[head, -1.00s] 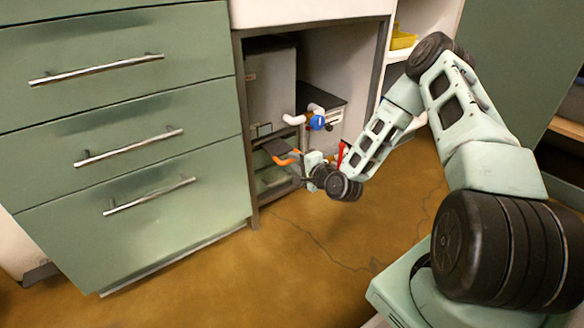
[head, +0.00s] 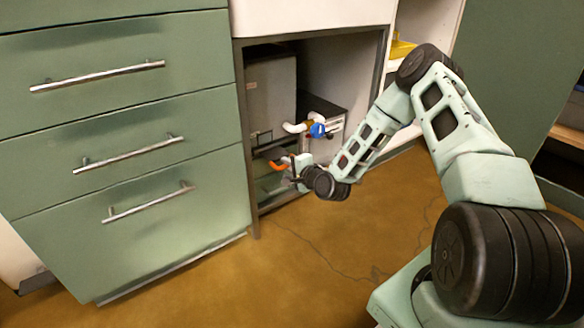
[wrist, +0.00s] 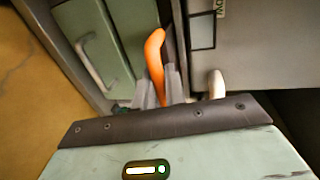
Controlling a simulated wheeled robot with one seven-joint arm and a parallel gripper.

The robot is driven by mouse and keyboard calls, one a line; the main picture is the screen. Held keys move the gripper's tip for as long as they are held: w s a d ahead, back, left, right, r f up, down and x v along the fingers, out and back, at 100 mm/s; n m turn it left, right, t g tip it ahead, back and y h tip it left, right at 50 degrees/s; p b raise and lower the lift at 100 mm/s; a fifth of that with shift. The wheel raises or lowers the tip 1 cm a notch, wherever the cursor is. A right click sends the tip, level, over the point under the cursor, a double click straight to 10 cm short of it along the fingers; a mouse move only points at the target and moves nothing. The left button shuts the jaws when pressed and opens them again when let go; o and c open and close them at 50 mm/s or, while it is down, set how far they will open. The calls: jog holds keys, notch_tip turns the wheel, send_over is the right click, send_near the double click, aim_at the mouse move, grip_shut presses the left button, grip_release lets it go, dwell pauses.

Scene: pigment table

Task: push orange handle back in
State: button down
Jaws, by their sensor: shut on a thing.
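The orange handle (head: 277,166) is at the front of the lower unit inside the open cabinet bay, left of my gripper. In the wrist view the orange handle (wrist: 156,55) runs between the two grey fingers of my gripper (wrist: 160,90), which is shut on it. In the head view my gripper (head: 292,168) reaches in low from the right. A dark flat piece (head: 268,153) lies just behind the handle, and little of it shows. The handle's inner end is hard to make out.
A grey box (head: 272,90) stands above in the bay. White pipes with a blue valve (head: 317,130) stick out above and right of my gripper. Green drawers with metal handles (head: 150,205) stand at left. The brown floor (head: 300,270) in front is clear except for a thin cable.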

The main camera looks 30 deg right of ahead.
aim_at(279, 157)
jog(key=x, duration=0.2)
jog(key=r+x, duration=0.1)
jog(key=x, duration=0.2)
jog(key=shift+w+d, duration=0.1)
jog(key=shift+w, duration=0.05)
jog(key=c, duration=1.6)
grip_release()
jog(key=shift+o, duration=0.2)
jog(key=shift+p, duration=0.3)
jog(key=p+v, duration=0.8)
jog(key=v, duration=0.9)
jog(key=shift+r, duration=0.1)
